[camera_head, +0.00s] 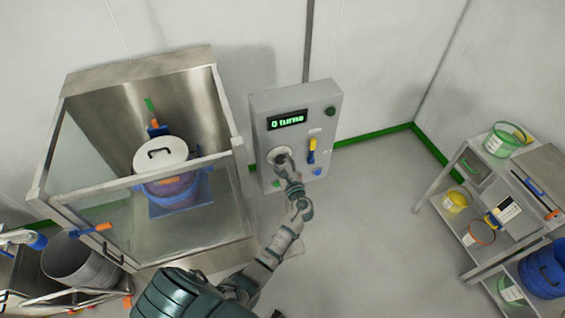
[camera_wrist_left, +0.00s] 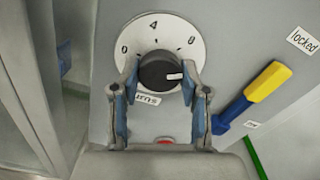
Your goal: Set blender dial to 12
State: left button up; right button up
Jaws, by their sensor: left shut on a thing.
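The grey control box (camera_head: 300,135) stands against the wall, with a display (camera_head: 287,120) reading "0 turns" in green. The blender dial is a black knob (camera_wrist_left: 160,70) on a white round plate (camera_wrist_left: 135,45) marked 0, 4 and 8. A small white mark shows on the right part of the knob's face. My left gripper (camera_head: 284,162) reaches the dial from below. In the left wrist view its two fingers (camera_wrist_left: 160,90) are on either side of the knob and shut on it. In the head view the gripper hides part of the dial. My right gripper is not in view.
A yellow and blue lever (camera_head: 312,151) sits right of the dial, beside a "locked" label (camera_wrist_left: 303,40). A green button (camera_head: 330,111) is above. A glass-fronted steel enclosure (camera_head: 226,95) with a lidded container (camera_head: 160,155) stands left; a shelf rack (camera_head: 470,155) stands right.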

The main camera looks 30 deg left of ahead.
pick_arm(q)
jog(key=m, duration=0.2)
jog(key=f+m, duration=0.1)
jog(key=m, duration=0.2)
jog(key=shift+s+m, duration=0.1)
jog(key=shift+m, duration=0.2)
dwell(0.4)
jog(key=o, duration=1.1)
jog(key=shift+r, duration=0.1)
jog(key=shift+o, duration=0.2)
jog(key=shift+r, duration=0.15)
jog(key=shift+d+r, duration=0.1)
jog(key=shift+d, duration=0.05)
jog(key=v, duration=1.1)
jog(key=shift+s+d, duration=0.2)
jog(key=shift+d, duration=0.15)
